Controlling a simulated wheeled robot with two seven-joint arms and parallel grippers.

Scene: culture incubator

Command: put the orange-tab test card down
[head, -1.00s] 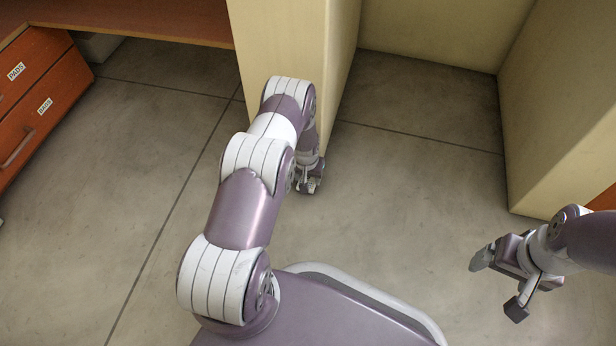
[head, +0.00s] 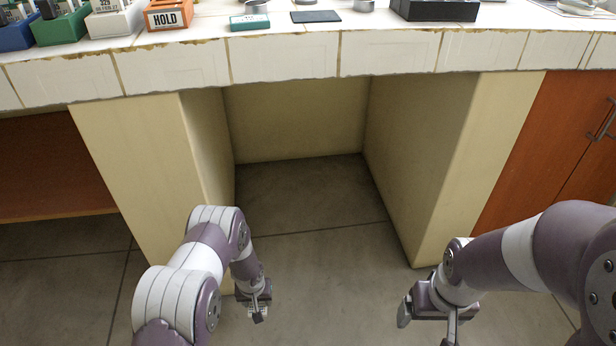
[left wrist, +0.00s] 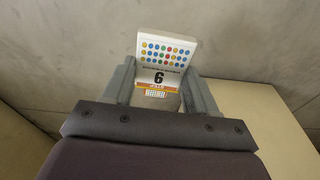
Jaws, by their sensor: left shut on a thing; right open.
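The orange-tab test card (left wrist: 162,65) shows in the left wrist view as a white card with rows of coloured dots, a "6" and an orange band. My left gripper (left wrist: 160,92) is shut on it, with a grey finger on each side. In the head view my left gripper (head: 257,311) hangs low in front of the counter's left support, below the counter top, and the card is too small to make out there. My right gripper (head: 428,322) is open and empty, low at the right.
The tiled counter (head: 285,58) crosses the top. On it are an orange "HOLD" block (head: 173,14), a white rack (head: 115,20), a green rack (head: 62,26), a small teal box (head: 249,22), a dark flat pad (head: 315,16) and a black tray (head: 434,10). A knee space opens below.

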